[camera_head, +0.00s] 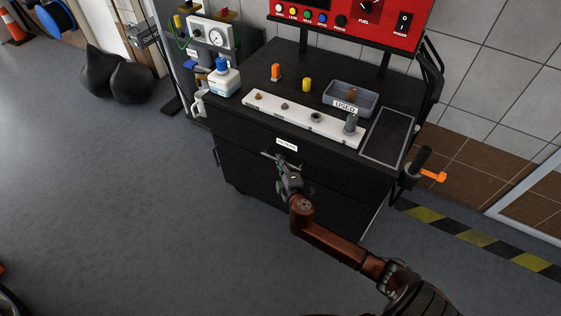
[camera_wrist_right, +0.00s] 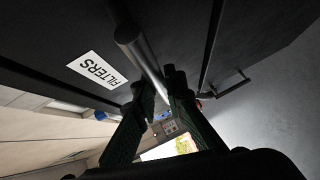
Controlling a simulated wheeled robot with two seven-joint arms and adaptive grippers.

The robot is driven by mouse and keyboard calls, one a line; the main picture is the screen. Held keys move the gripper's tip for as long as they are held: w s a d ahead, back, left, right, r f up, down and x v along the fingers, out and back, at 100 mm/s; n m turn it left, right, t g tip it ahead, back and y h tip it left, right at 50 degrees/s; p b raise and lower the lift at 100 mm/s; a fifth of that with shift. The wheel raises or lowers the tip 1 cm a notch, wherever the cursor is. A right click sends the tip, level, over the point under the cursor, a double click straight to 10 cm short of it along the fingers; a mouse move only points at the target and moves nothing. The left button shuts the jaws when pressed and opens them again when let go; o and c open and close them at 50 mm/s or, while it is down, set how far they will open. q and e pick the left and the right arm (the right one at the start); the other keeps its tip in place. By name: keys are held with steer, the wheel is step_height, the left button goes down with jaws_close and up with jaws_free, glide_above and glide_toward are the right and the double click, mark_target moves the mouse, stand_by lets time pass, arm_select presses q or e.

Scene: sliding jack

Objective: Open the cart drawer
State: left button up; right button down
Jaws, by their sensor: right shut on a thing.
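The black cart (camera_head: 300,165) stands in the middle of the head view. Its top drawer front carries a white label (camera_head: 287,145), which reads FILTERS in the right wrist view (camera_wrist_right: 97,69). A grey bar handle (camera_wrist_right: 138,50) runs along the drawer front, and part of it shows in the head view (camera_head: 268,156). My right gripper (camera_head: 281,167) is at this handle. In the right wrist view its fingers (camera_wrist_right: 158,88) are shut on the bar. I cannot tell any gap at the drawer. My left gripper is not in view.
On the cart top are a white strip (camera_head: 300,118) with several small parts, a grey bin labelled USED (camera_head: 351,98), an orange item (camera_head: 276,72) and a yellow item (camera_head: 307,84). A blue-capped bottle (camera_head: 223,78) stands at the left. The grey floor (camera_head: 120,210) in front is clear.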

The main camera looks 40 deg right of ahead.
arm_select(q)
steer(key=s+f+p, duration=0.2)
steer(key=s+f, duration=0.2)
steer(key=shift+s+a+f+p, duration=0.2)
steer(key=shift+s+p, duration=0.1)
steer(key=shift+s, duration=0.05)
arm_select(e)
steer(key=s+a, duration=0.4)
steer(key=a, duration=0.7)
steer(key=s+a, duration=0.5)
steer(key=a, duration=0.6)
steer(key=shift+s, duration=0.1)
steer(key=c, duration=2)
jaws_free()
